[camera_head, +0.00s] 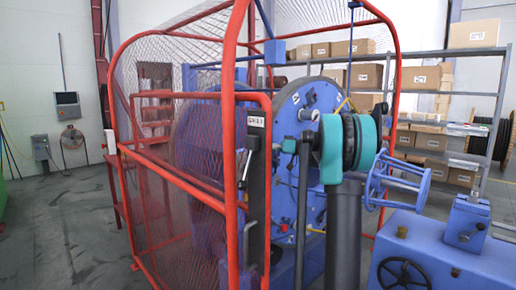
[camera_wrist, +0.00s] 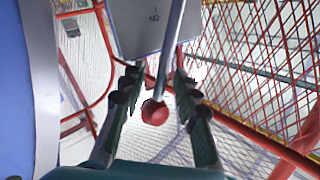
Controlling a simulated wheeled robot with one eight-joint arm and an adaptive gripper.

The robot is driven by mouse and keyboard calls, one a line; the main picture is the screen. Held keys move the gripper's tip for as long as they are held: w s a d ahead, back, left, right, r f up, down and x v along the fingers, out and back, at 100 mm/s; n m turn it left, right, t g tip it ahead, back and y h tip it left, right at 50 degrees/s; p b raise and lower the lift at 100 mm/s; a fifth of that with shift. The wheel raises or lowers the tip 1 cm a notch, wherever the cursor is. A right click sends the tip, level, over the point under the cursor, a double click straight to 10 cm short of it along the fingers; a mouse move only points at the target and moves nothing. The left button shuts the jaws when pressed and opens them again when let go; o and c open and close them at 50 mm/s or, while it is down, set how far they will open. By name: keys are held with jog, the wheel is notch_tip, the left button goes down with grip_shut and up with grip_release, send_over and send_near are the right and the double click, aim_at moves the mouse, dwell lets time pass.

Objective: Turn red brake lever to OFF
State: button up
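A red ball knob (camera_wrist: 155,112) sits at the end of a straight grey rod (camera_wrist: 171,45) in the wrist view. The rod runs up past a grey panel (camera_wrist: 140,22) with a small dark marking that I cannot read surely. My gripper (camera_wrist: 158,88) is open, with one dark finger on each side of the rod and knob. Gaps show between the knob and both fingers. In the head view, my teal and dark arm reaches towards the red-framed cage, and I cannot make out the gripper or the red knob there.
A large blue disc (camera_head: 310,110) is behind my arm. A blue spool (camera_head: 395,182) and a blue machine bed (camera_head: 440,255) are at right. Open floor (camera_head: 65,235) lies at left.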

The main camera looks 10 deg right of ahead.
jog(key=shift+c, duration=0.4)
grip_shut()
jog(key=shift+a+r, duration=0.1)
jog(key=shift+s+a+r+n+g+h, duration=0.15)
jog(key=shift+s+a+r+n+h, duration=0.05)
jog(key=shift+s+a+n+h, duration=0.2)
jog(key=shift+s+a+r+n+g+h, duration=0.15)
jog(key=shift+s+a+n+h, duration=0.15)
jog(key=shift+a+n+h, duration=0.15)
jog(key=s+a+n+h, duration=0.2)
jog(key=shift+a+n, duration=0.25)
jog(key=shift+a, duration=0.1)
jog(key=shift+s+a+f+n+t+h, duration=0.3)
jog(key=shift+s+a+n+h, duration=0.25)
jog(key=shift+a+n+h, duration=0.15)
jog(key=shift+s+a+f+n+t+h, duration=0.2)
jog(key=shift+s+a+n+t+h, duration=0.1)
jog(key=shift+s+a+n+h, duration=0.35)
jog(key=shift+w+a, duration=0.1)
